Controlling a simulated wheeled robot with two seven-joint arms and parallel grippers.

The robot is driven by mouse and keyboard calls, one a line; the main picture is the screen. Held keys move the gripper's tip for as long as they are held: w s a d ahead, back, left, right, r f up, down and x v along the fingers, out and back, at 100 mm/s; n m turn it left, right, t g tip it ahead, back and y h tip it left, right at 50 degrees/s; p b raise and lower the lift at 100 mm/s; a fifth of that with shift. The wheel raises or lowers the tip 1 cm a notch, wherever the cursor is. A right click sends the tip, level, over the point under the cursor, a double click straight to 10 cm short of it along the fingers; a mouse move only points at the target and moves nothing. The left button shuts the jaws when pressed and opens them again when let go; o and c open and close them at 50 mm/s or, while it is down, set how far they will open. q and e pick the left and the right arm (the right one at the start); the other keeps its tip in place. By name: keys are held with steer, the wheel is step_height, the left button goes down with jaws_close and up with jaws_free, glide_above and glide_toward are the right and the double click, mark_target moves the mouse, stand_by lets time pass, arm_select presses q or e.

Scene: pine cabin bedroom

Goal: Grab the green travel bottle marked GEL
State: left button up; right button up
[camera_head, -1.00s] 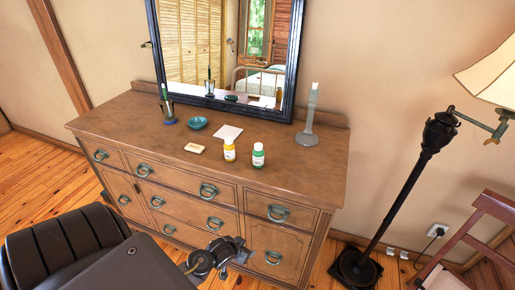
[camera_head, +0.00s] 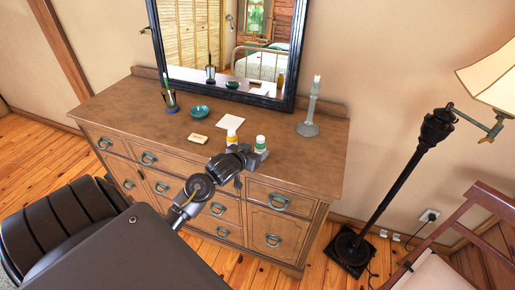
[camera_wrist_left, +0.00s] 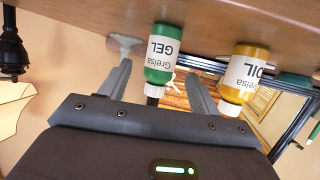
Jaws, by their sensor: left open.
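The green GEL bottle (camera_head: 260,143) stands upright near the front edge of the dresser top, partly hidden behind my left gripper (camera_head: 246,160) in the head view. In the left wrist view, which is upside down, the GEL bottle (camera_wrist_left: 160,62) with its white label appears between the two spread fingers of my open left gripper (camera_wrist_left: 159,70). The fingers do not look closed on it; whether they touch it I cannot tell. The yellow OIL bottle (camera_wrist_left: 243,75) stands beside it, outside the fingers; it also shows in the head view (camera_head: 232,136). My right gripper is not in view.
On the wooden dresser (camera_head: 300,168) are a soap bar (camera_head: 197,138), a white card (camera_head: 230,122), a teal bowl (camera_head: 200,110), a cup (camera_head: 171,103) and a grey candlestick (camera_head: 309,115). A black-framed mirror (camera_head: 292,75) stands behind. A floor lamp (camera_head: 409,175) is at the right.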

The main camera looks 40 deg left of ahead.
mark_target(262, 145)
arm_select(q)
steer(key=shift+w+f, duration=0.15)
steer(key=shift+w, duration=0.35)
steer(key=shift+w+a+f, duration=0.1)
steer(key=shift+w, duration=0.1)
steer(key=shift+w+a, duration=0.15)
steer(key=p+x, duration=0.2)
steer(key=x, duration=0.2)
steer(key=shift+w, duration=0.15)
steer(key=shift+w+f, duration=0.2)
steer(key=shift+w, duration=0.05)
steer(key=shift+s, duration=0.1)
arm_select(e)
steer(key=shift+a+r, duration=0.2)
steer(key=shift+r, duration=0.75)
arm_select(q)
steer(key=shift+c, duration=0.3)
steer(key=c, duration=0.9)
steer(key=shift+c, duration=0.7)
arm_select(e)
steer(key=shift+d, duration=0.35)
